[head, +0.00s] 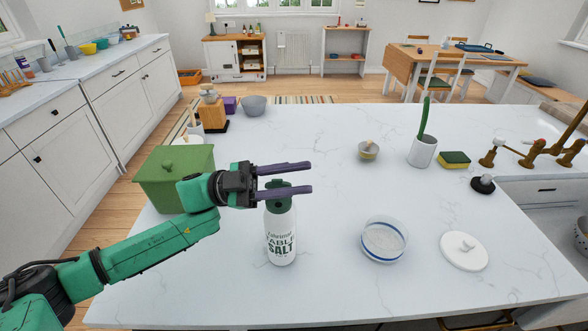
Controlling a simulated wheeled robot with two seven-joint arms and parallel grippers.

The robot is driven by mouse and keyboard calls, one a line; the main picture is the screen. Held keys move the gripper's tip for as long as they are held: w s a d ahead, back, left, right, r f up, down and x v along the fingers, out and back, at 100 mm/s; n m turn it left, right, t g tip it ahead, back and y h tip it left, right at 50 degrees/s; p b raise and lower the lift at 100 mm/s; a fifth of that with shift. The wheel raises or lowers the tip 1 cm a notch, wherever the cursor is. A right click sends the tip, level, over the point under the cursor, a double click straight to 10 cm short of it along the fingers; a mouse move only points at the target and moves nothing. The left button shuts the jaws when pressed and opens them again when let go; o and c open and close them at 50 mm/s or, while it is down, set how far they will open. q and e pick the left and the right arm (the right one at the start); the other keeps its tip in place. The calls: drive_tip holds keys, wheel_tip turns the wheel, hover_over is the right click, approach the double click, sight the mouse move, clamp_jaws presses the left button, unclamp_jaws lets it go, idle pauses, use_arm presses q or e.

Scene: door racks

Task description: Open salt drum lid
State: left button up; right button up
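The salt drum (281,238) stands upright on the white marble counter in the head view, a white container lettered "TABLE SALT". Its dark green lid (278,203) sits on top, partly hidden behind the lower finger of my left gripper. My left gripper (309,178) comes in from the left at the height of the lid, with its two purple fingers spread apart and pointing right. The lid's top shows in the gap between the fingers. I cannot tell whether a finger touches it. My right gripper is not in view.
A green bin (165,185) stands left behind my gripper. A glass bowl (384,240) and a round white lid (464,251) lie to the right of the drum. A white pot with a green brush (422,152), a sponge (454,160) and a brass tap (540,150) are further right. The counter's front middle is clear.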

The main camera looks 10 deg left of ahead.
use_arm(q)
drive_tip(key=shift+w+a, duration=0.1)
clamp_jaws()
idle(1.3)
